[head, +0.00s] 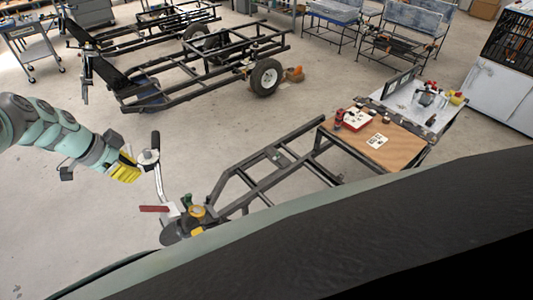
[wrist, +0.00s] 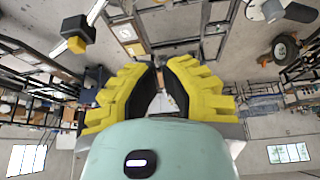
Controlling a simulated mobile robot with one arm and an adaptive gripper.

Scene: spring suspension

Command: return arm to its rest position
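My gripper (head: 125,168) has yellow ribbed fingers and is at the left in the head view, in the air beside the near end of a dark metal frame. The wrist view shows both fingers (wrist: 158,68) with a narrow gap between their tips. Nothing is visibly held between them. My green and grey arm (head: 45,130) reaches in from the left edge. A silver bent arm part with a round top (head: 150,158) stands just right of the gripper; whether they touch is hard to tell.
The dark frame (head: 262,178) runs to a brown-topped table (head: 405,148) with a red box (head: 353,118). A red-handled item (head: 153,209) and a yellow roll (head: 197,212) are at its near end. Another vehicle frame (head: 190,85) stands behind. Floor left of the near frame is clear.

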